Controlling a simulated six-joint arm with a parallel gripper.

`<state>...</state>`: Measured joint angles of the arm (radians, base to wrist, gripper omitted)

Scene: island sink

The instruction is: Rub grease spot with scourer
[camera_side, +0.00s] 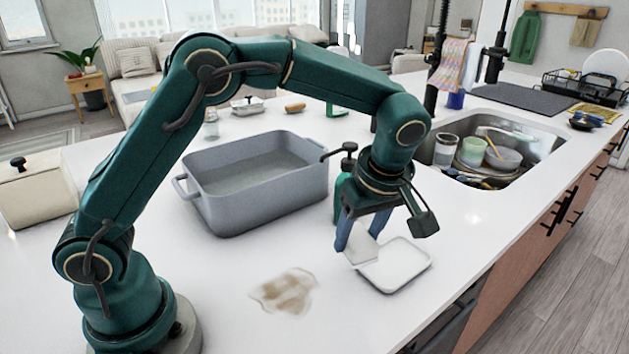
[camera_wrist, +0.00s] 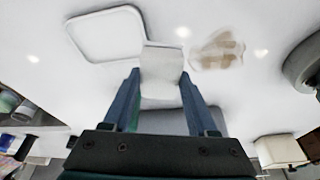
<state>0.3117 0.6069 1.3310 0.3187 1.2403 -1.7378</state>
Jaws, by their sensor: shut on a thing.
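My gripper (camera_side: 360,238) is shut on a white, block-shaped scourer (camera_side: 361,250). In the wrist view the scourer (camera_wrist: 162,66) sits between the two blue fingers (camera_wrist: 160,85). In the side view it is at the left edge of a shallow white tray (camera_side: 397,268); I cannot tell whether they touch. The tray (camera_wrist: 104,35) also shows at the upper left of the wrist view. The brown grease spot (camera_side: 286,291) lies on the white counter, left of the tray and nearer the front. It shows right of the scourer in the wrist view (camera_wrist: 217,50).
A grey basin (camera_side: 255,190) stands behind the grease spot. A green pump bottle (camera_side: 342,185) stands just behind my gripper. The sink (camera_side: 490,150) with dishes is at the right. The counter between tray and spot is clear.

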